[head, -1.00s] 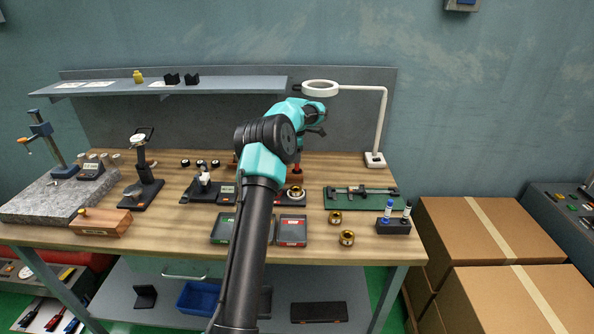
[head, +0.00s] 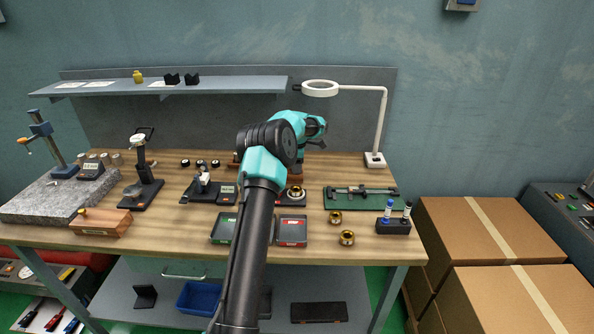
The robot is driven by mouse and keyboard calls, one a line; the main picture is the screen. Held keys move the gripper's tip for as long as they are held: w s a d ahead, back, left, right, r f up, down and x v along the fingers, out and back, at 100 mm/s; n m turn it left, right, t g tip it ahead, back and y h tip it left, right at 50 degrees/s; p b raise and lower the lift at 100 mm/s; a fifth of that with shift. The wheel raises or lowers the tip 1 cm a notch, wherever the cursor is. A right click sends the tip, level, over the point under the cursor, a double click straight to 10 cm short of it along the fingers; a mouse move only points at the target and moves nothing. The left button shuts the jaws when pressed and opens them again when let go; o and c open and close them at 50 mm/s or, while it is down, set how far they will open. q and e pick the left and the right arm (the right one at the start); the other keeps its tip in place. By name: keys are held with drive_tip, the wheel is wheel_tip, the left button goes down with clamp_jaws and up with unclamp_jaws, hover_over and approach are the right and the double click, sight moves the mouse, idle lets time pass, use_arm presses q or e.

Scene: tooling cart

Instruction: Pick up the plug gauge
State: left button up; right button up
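My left arm reaches up the middle of the head view, over the back of the bench. Its gripper (head: 299,168) is mostly hidden by the wrist, and I cannot tell whether its fingers are open or shut. I cannot make out a plug gauge for certain. A reddish-brown rack (head: 235,161) shows only in part behind my arm. Two small upright cylinders, one with a blue top (head: 388,208) and one with a dark top (head: 407,209), stand in a dark block (head: 393,226) at the right. My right gripper is not in view.
Brass rings (head: 346,238) (head: 335,217) lie on the bench near two shallow trays (head: 291,230). A caliper lies on a green mat (head: 343,204). A magnifier lamp (head: 375,159) stands at the back right. A granite plate (head: 40,200) is at the left.

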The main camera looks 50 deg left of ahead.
use_arm(q)
clamp_jaws()
drive_tip(key=shift+r, duration=0.1)
idle(0.3)
drive_tip(key=shift+r, duration=1.7)
drive_tip(key=s+d+r, duration=0.1)
drive_tip(key=s+d, duration=0.9)
drive_tip(key=d, duration=0.2)
drive_tip(key=shift+s+r, duration=0.25)
drive_tip(key=shift+r, duration=0.1)
drive_tip(key=shift+r, duration=2.15)
drive_tip(key=shift+w+a+r, duration=0.15)
drive_tip(key=shift+w+a, duration=0.5)
drive_tip(key=shift+a, duration=0.35)
drive_tip(key=shift+w+a+r, duration=0.15)
drive_tip(key=shift+w+a, duration=0.45)
drive_tip(key=shift+a, duration=0.35)
